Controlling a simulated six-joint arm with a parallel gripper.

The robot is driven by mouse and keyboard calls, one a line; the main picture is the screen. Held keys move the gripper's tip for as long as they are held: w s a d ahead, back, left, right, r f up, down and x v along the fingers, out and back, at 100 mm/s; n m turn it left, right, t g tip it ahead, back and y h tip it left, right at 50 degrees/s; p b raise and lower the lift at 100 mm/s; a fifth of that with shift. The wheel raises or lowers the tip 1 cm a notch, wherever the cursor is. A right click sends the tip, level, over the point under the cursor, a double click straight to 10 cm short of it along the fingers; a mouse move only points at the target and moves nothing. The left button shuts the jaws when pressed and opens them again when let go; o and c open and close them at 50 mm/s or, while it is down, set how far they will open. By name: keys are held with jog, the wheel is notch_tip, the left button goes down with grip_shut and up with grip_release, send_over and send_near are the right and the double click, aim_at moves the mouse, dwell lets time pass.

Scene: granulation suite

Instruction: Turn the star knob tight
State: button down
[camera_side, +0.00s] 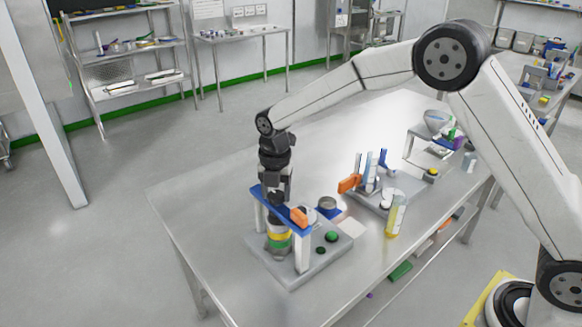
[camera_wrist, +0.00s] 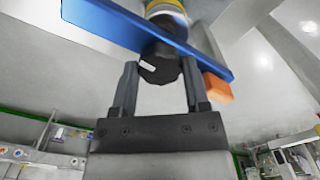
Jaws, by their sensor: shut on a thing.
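The black star knob (camera_wrist: 160,66) sits on the blue crossbar (camera_wrist: 135,28), with a small white mark on its side. My gripper (camera_wrist: 158,70) has one finger on each side of the knob and is shut on it. In the side view my gripper (camera_side: 276,190) points down onto the blue crossbar (camera_side: 286,213); there the knob is mostly hidden by the fingers. The crossbar rests on white posts (camera_side: 303,255) over a banded yellow, dark and green stack (camera_side: 278,238). How tight the knob is cannot be told.
An orange block (camera_side: 299,216) is at the crossbar's right end. To the right stand a yellow-filled cylinder (camera_side: 396,215) and a rack with tubes (camera_side: 372,172). The table's left part is clear.

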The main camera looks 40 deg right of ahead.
jog(key=m, duration=0.8)
jog(key=shift+m, duration=0.3)
jog(key=m, duration=0.4)
jog(key=shift+r+m, duration=0.1)
jog(key=shift+m, duration=0.2)
jog(key=m, duration=1.3)
jog(key=shift+m, duration=0.3)
jog(key=m, duration=0.7)
jog(key=shift+m, duration=0.4)
